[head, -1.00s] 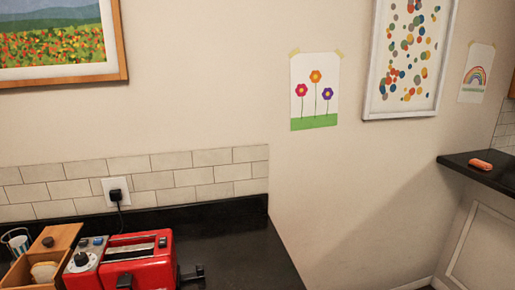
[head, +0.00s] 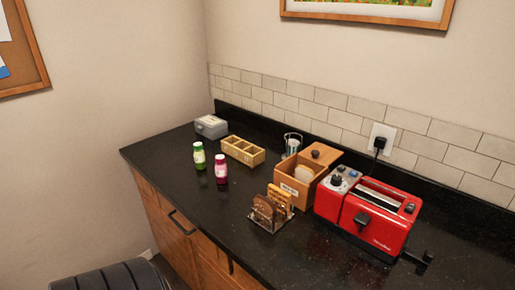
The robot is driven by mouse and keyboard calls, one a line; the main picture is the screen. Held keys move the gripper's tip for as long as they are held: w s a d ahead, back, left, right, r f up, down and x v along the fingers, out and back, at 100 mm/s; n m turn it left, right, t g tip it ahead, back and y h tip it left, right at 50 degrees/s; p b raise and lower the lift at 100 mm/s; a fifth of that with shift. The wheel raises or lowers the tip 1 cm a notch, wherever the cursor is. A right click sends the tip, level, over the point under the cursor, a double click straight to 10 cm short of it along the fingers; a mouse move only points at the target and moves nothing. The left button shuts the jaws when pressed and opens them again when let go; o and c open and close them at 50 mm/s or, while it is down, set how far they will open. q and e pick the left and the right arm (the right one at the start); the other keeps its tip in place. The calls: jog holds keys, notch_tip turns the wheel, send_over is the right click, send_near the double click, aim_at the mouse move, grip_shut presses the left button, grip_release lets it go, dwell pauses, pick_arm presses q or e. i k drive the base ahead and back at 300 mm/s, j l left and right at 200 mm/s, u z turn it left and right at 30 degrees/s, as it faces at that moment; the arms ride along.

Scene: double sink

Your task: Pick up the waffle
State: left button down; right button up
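A golden waffle (head: 280,196) stands upright in a small metal rack (head: 257,224) on the black counter, left of the toaster. Brown bread slices (head: 263,209) stand in the same rack in front of it and hide part of it. Neither of my grippers shows in the head view.
The red toaster (head: 382,222) stands right of a wooden bread box (head: 294,191) holding pale bread. Green (head: 199,156) and purple (head: 221,169) bottles, a wooden divided box (head: 243,151) and a grey box (head: 211,126) stand left. A black ribbed cushion (head: 110,278) is below. The front counter is clear.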

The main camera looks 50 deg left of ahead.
aim_at(281, 195)
jog(key=u, duration=1.4)
jog(key=j, duration=0.3)
jog(key=i, duration=0.05)
